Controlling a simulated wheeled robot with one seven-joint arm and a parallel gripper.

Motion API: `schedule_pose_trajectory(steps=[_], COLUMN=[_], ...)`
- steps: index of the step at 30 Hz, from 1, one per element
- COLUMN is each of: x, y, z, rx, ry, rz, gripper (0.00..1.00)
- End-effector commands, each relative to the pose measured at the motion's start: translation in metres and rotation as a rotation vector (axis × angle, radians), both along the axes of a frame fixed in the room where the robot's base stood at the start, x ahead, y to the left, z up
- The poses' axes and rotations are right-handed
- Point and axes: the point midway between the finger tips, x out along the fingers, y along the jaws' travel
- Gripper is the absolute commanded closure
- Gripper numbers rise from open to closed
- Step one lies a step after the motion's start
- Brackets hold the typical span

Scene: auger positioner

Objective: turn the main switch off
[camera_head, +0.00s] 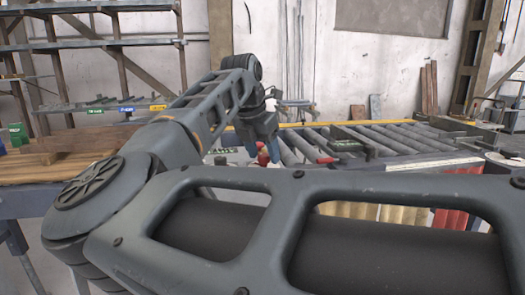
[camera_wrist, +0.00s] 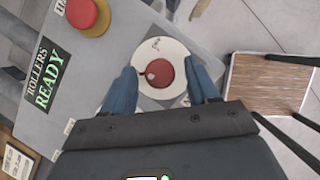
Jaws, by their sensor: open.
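In the wrist view a red rotary knob (camera_wrist: 159,73), likely the main switch, sits on a round cream plate (camera_wrist: 151,49) on a grey panel. A small pale mark shows near the knob's middle. My gripper (camera_wrist: 162,80) is open, with one blue finger to the left of the knob and one to its right. Gaps show between the fingers and the knob; their height above the panel is hard to tell. In the head view my gripper (camera_head: 262,151) is small and far off, with something red at its fingers. My arm hides much of the panel there.
A red mushroom button (camera_wrist: 82,12) on a yellow base and a "ROLLERS READY" display (camera_wrist: 48,80) are on the same panel. A wooden-topped surface (camera_wrist: 265,82) is at right. In the head view a roller conveyor (camera_head: 390,138) runs behind, and a metal rack (camera_head: 100,45) stands left.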

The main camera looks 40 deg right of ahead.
Motion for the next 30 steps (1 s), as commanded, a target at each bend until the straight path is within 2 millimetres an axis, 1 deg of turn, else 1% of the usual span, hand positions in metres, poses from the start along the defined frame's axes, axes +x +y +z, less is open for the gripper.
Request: schedule_pose_trajectory(steps=[1,2,18,25,30], x=[0.0,0.0,-0.0002,0.0001,0.0011], y=[0.0,0.0,0.0001,0.0003,0.0006], z=[0.0001,0.0001,0.0004,0.0003,0.0004], rx=[0.0,0.0,0.0,0.0,0.001], ry=[0.0,0.0,0.001,0.0,0.0], rz=[0.0,0.0,0.0,-0.018,-0.082], gripper=[0.41,0.44,0.95,0.95,0.95])
